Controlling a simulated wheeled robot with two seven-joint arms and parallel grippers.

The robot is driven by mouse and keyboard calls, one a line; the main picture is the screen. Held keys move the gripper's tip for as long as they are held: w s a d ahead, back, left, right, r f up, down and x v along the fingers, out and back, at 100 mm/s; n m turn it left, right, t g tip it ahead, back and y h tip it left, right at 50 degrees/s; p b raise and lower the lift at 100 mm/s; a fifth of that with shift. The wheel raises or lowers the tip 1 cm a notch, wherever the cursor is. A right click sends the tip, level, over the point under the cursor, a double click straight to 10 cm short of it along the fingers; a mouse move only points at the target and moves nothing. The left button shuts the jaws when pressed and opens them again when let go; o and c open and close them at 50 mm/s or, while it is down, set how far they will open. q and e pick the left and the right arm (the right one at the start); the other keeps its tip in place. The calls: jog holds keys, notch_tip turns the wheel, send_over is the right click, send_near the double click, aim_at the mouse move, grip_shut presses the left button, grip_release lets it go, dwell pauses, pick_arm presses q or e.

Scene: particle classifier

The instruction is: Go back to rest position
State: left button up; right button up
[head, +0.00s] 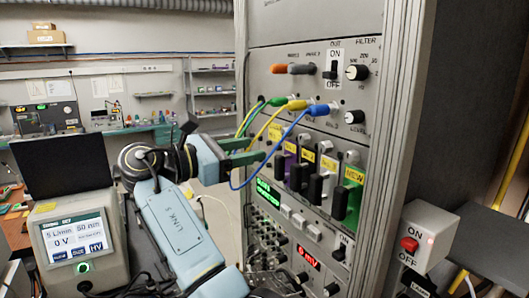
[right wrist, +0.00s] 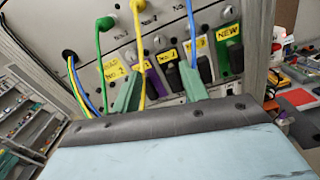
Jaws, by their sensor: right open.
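My right gripper (head: 259,150) is open in front of the instrument rack (head: 390,120), with its green fingers pointing at the panel. In the right wrist view the two fingers (right wrist: 158,88) are spread apart, with the yellow cable (right wrist: 139,45) hanging across the gap between them. I see nothing gripped. The green plug (head: 277,102), yellow plug (head: 297,105) and blue plug (head: 320,110) sit in a row on the panel. Their cables loop down close to the fingers; whether they touch cannot be told. My left gripper is not in view.
Black handles (head: 315,187) with yellow labels stick out below the plugs. A switch box (head: 430,238) with a red switch is at the lower right. A flow device with a screen (head: 75,240) stands at the left. Shelves and a bench are farther back.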

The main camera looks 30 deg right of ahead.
jog(key=shift+a, duration=0.45)
